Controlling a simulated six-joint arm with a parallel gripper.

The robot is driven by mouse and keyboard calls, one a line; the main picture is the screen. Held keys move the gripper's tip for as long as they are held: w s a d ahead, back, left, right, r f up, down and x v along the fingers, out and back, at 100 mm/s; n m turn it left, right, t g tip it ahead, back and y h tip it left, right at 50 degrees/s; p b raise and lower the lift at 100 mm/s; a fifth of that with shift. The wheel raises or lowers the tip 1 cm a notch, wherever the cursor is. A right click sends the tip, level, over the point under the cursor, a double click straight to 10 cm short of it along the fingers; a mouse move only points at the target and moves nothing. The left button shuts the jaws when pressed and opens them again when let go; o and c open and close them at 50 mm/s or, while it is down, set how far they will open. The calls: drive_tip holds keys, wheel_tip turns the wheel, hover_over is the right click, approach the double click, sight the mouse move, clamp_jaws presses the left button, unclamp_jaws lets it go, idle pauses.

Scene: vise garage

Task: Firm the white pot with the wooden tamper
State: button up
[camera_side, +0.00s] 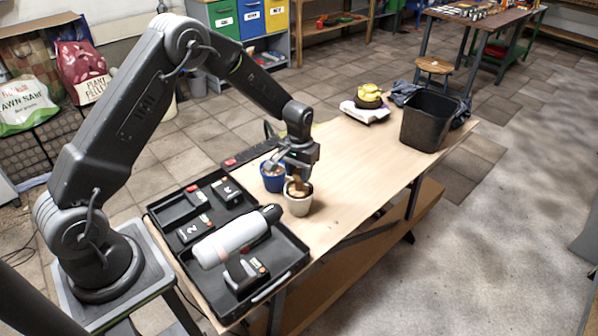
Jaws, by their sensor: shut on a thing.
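The white pot (299,205) stands upright on the wooden bench, near its middle. My gripper (297,175) is right above the pot, pointing down and shut on the wooden tamper (299,188). The tamper's lower end is at the pot's mouth, over or in the dark fill. I cannot tell whether it presses on the soil, as the rim and gripper hide it.
A blue pot (272,182) stands close behind the white pot, to its left. A black tray (287,275) holds a white bottle (236,237) and several black battery-like blocks. A black bin (428,121) and a scale-like device (364,112) with yellow items stand farther back. The bench right of the pot is clear.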

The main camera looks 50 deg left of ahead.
drive_tip(key=shift+r, duration=3.35)
drive_tip(key=shift+r, duration=3)
drive_tip(key=shift+f, duration=0.1)
